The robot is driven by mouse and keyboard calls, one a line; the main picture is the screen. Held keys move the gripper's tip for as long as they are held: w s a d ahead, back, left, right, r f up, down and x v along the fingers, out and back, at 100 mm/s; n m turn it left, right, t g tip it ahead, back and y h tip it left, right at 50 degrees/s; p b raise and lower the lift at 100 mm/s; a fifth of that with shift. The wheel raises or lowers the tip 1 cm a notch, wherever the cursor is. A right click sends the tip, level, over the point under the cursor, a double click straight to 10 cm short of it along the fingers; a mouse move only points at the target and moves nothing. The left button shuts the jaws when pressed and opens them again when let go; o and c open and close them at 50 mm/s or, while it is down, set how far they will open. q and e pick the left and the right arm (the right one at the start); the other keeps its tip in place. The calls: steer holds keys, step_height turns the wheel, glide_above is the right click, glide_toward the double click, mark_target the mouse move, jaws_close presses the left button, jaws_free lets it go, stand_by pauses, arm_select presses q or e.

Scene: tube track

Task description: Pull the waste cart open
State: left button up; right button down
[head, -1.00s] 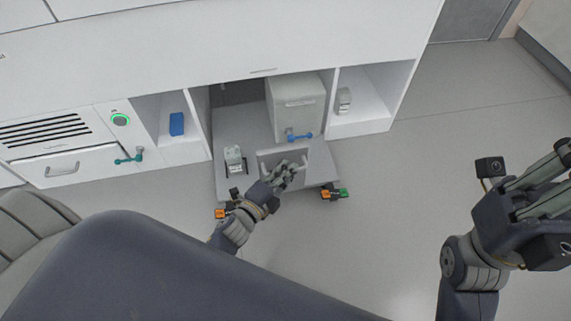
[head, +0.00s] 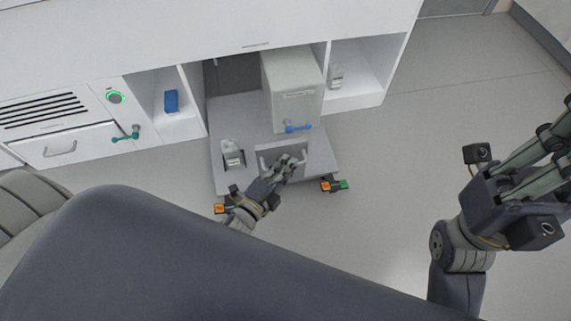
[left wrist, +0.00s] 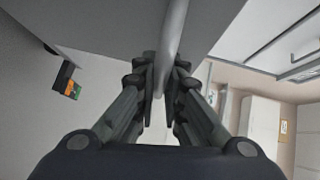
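The waste cart is a low grey platform (head: 232,112) on casters, standing partly out of its bay under the white counter. A pale bin (head: 293,90) with a blue handle (head: 298,127) stands on it. My left gripper (head: 292,162) is at the cart's front handle. In the left wrist view, the grey handle bar (left wrist: 170,45) runs between the fingers of my left gripper (left wrist: 165,85), which are closed on it. My right gripper (head: 540,155) is raised at the right, away from the cart, with its fingers spread and nothing visible between them.
A small white container (head: 232,153) stands on the cart's front left. Caster brakes with orange and green tabs (head: 334,185) stick out at the front corners. Shelves beside the bay hold a blue box (head: 171,101) and a white item (head: 335,76). Floor to the right is clear.

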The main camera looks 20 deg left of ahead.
arm_select(q)
steer(key=shift+o, duration=0.5)
steer(key=shift+s, duration=0.1)
steer(key=v, duration=1.2)
